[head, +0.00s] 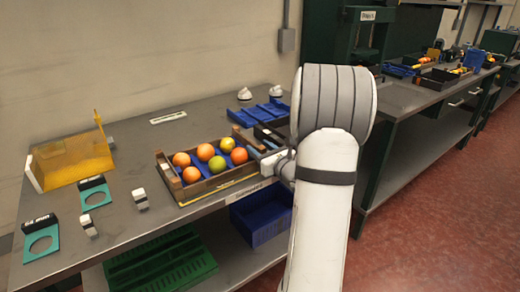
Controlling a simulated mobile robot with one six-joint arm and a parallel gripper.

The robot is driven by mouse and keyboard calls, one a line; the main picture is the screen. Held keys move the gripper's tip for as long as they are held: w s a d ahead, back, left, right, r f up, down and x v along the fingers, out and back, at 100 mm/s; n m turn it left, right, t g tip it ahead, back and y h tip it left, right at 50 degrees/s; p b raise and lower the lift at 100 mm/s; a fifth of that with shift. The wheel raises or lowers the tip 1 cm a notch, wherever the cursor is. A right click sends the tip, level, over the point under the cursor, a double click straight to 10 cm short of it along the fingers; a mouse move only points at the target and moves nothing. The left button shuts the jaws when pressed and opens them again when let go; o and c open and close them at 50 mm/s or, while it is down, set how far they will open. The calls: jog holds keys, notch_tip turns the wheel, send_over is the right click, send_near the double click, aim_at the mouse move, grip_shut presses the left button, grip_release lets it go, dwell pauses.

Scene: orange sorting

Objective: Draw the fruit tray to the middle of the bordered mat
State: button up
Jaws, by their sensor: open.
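The fruit tray (222,181) is a dark, wood-rimmed box on the grey bench. It holds several oranges (205,152) and yellow-green fruits (217,164) over a blue lining. A thin yellow edge, apparently the border of the mat (212,196), shows along the tray's front side; the rest of the mat is hidden, so how the tray sits on it cannot be told. My gripper (272,163) is at the tray's right end, close to its rim. Its jaws are open, though my arm partly hides them and contact with the tray is unclear.
Blue and dark bins (266,112) stand behind my gripper. Left are a yellow translucent guard (72,160), teal-based devices (94,192) and small white blocks (140,199). Bare bench lies just left of the tray. A blue crate (262,214) is below the bench's front edge.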

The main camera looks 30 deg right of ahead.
jog(key=s, duration=0.7)
jog(key=shift+s+d+b, duration=0.25)
jog(key=shift+s+b, duration=0.05)
jog(key=shift+s, duration=0.1)
jog(key=s+a+r+n+g+y+p, duration=0.1)
jog(key=s+a+n+g+y, duration=0.2)
jog(key=a+n, duration=0.4)
jog(key=s+a+r+n+g+y+p, duration=0.1)
jog(key=a+n+g+y, duration=0.25)
jog(key=a, duration=0.65)
jog(key=s+a+r+n+g+y+p, duration=0.1)
jog(key=s+a+n+g+y, duration=0.2)
jog(key=a+n, duration=0.4)
jog(key=s+a+n+g+h+p, duration=0.2)
jog(key=s+a+n+g+h, duration=0.2)
jog(key=s+a+n+g, duration=0.25)
jog(key=s+d+r+n+h+p, duration=0.2)
jog(key=s+d+r+n+h, duration=0.1)
jog(key=n, duration=0.8)
jog(key=s+d+h, duration=0.1)
jog(key=d+h, duration=0.1)
jog(key=h, duration=0.1)
jog(key=shift+s+d+t+h, duration=0.25)
jog(key=shift+s+t+h, duration=0.05)
jog(key=shift+s+h, duration=0.05)
